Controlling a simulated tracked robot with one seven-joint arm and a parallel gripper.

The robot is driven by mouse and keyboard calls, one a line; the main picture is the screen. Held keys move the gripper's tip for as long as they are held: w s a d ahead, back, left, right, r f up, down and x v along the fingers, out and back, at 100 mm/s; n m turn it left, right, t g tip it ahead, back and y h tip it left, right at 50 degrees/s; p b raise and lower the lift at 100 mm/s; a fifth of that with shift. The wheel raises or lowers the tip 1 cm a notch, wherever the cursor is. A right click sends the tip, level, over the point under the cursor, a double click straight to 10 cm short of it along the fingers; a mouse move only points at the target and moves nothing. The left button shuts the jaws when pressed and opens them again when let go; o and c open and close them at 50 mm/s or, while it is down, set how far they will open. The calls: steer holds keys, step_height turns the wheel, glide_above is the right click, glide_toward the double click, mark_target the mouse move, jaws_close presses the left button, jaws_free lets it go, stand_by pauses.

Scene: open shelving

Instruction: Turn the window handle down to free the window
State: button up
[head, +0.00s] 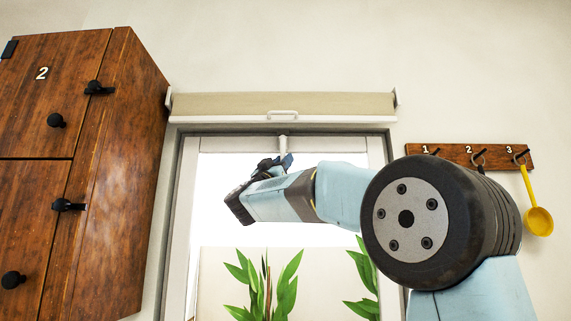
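The window (190,180) is in the middle of the head view, with a pale frame. A small, light upright piece (283,143) at the middle of its top rail looks like the window handle; its lower part is hidden behind my gripper. My gripper (276,165) is just below this piece, in front of the upper pane. Its dark fingers are small and partly covered by my wrist, so I cannot tell whether they are open or shut, or whether they touch the handle.
A rolled beige blind (220,104) with a white pull (283,114) is above the window. A wooden cabinet (120,180) stands at left. A hook rack (465,155) with a yellow ladle (538,215) hangs at right. Green plants (265,290) show low in the window.

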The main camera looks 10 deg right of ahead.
steer(key=shift+f, duration=0.1)
steer(key=v, duration=1.3)
steer(key=shift+s+a+f, duration=0.15)
steer(key=shift+a+f, duration=0.1)
steer(key=s+d+f+n+g+y, duration=0.1)
steer(key=s+d+f+n+y, duration=0.15)
steer(key=f+n+y, duration=0.65)
steer(key=s+d+f+n+g+y, duration=0.1)
steer(key=s+f+n+y, duration=0.35)
steer(key=f+y, duration=0.95)
steer(key=s+d+f+m+g+h, duration=0.1)
steer(key=s+d+f+g, duration=0.3)
steer(key=s+f, duration=0.6)
steer(key=s+d+f+m+g+h, duration=0.2)
steer(key=s+d+f+g, duration=0.3)
steer(key=s+f, duration=0.5)
steer(key=shift+d+f+m+g, duration=0.2)
steer(key=shift+f+m+g, duration=0.15)
steer(key=shift+f+g, duration=0.45)
